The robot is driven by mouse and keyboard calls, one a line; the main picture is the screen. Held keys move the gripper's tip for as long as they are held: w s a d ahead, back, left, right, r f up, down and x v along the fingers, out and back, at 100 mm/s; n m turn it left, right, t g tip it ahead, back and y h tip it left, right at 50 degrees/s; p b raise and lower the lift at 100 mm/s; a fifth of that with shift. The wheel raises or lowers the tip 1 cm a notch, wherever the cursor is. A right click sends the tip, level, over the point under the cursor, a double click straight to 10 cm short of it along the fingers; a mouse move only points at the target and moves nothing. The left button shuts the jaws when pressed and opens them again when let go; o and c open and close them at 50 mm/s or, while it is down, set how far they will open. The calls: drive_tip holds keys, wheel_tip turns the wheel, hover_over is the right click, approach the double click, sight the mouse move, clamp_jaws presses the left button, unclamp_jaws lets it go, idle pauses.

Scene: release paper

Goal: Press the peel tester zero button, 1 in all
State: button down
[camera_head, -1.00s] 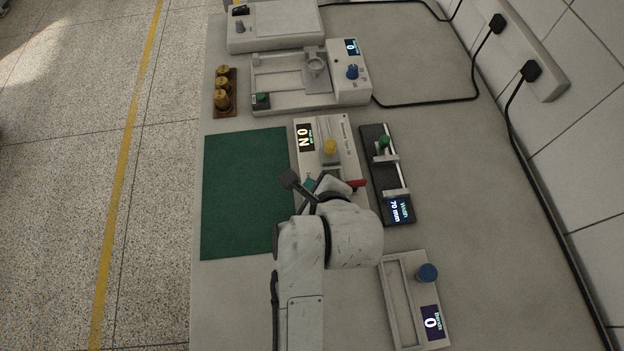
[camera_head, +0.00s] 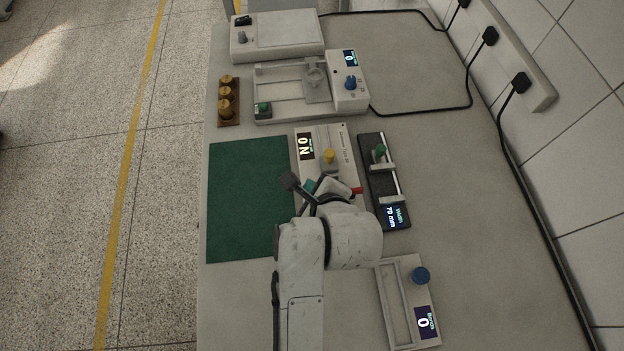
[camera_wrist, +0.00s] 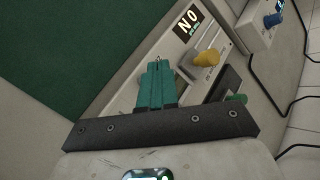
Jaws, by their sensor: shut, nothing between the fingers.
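A pale tester (camera_head: 340,137) with a dark display reading 0 N stands right of the green mat; I take it for the peel tester. It carries a yellow knob (camera_head: 329,156) and a red part (camera_head: 356,191) near its front end. The wrist view also shows the tester (camera_wrist: 150,58), its display and its yellow knob (camera_wrist: 207,57). My gripper (camera_wrist: 157,66) has teal fingers, shut and empty, over the tester's body, left of the yellow knob. In the head view my arm hides the tester's near part. I cannot make out a button marked zero.
The green mat (camera_head: 248,200) lies left. A black width gauge (camera_head: 370,152) reading 70 mm stands close right. Behind are brass weights (camera_head: 227,103), a framed device (camera_head: 345,96) and a flat white unit (camera_head: 290,29).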

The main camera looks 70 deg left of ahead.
drive_tip(key=shift+r+p, duration=1.75)
drive_tip(key=shift+r, duration=0.05)
drive_tip(key=shift+f, duration=0.1)
